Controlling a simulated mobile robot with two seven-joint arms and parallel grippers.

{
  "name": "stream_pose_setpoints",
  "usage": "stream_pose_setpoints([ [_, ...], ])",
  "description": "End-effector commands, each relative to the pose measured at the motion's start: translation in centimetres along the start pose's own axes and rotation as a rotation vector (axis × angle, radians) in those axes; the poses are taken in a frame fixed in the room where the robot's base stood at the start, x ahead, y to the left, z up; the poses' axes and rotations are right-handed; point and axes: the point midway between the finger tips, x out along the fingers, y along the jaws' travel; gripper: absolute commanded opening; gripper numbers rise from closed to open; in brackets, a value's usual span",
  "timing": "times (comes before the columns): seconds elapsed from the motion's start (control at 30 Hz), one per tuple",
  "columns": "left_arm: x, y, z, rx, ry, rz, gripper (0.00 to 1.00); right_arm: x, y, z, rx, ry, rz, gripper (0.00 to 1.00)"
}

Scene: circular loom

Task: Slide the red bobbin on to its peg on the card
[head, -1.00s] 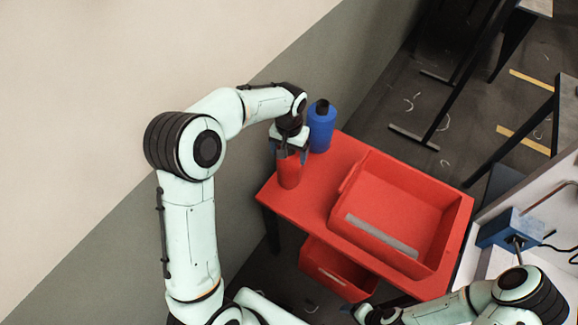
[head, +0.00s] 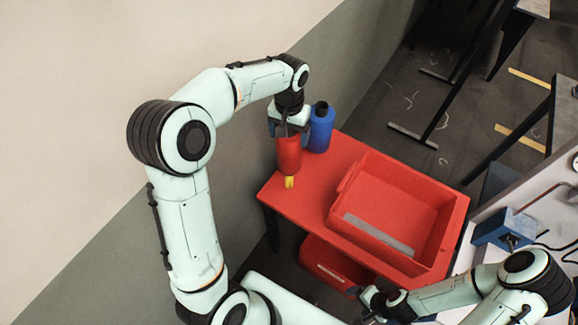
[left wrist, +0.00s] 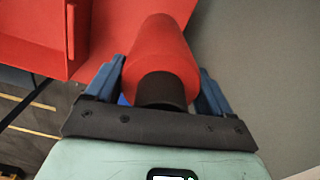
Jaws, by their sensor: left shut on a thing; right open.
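The red bobbin (head: 289,157) is upright in my left gripper (head: 290,137), above the near left end of the red table. In the left wrist view the red bobbin (left wrist: 162,52) lies between the two blue fingers, its dark end toward the palm. A short yellow piece (head: 289,182) shows just under the bobbin; I cannot tell whether it is part of the bobbin or stands on the table. My right gripper (head: 366,304) is low in the head view, away from the bobbin, and looks empty. I cannot make out the card or its peg.
A blue bottle (head: 320,130) stands close beside my left gripper. A red tray (head: 452,222) takes up the table's right part. A red bin (head: 335,262) is below. A blue block (head: 503,228) is at right.

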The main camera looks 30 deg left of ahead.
Motion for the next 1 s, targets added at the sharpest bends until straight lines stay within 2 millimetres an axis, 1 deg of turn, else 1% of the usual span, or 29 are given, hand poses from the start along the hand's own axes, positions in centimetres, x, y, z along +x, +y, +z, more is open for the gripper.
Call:
stream_pose_setpoints([
  [0.1, -1.4, 0.1, 0.0, 0.001, 0.004, 0.001, 0.09, 0.1, 0.1, 0.1, 0.001, -0.002, 0.001, 0.78],
  [0.8, -8.8, 0.1, 0.0, 0.001, 0.003, 0.001, 0.09, 0.1, 0.1, 0.1, 0.001, -0.002, 0.000, 0.78],
  [0.9, -9.4, 0.0, 0.0, 0.001, 0.002, 0.001, 0.09, 0.1, 0.1, 0.1, 0.001, -0.002, 0.001, 0.78],
  [1.0, -9.7, 0.0, 0.1, 0.001, 0.000, 0.001, 0.09, 0.1, 0.1, 0.1, 0.001, -0.002, 0.001, 0.78],
])
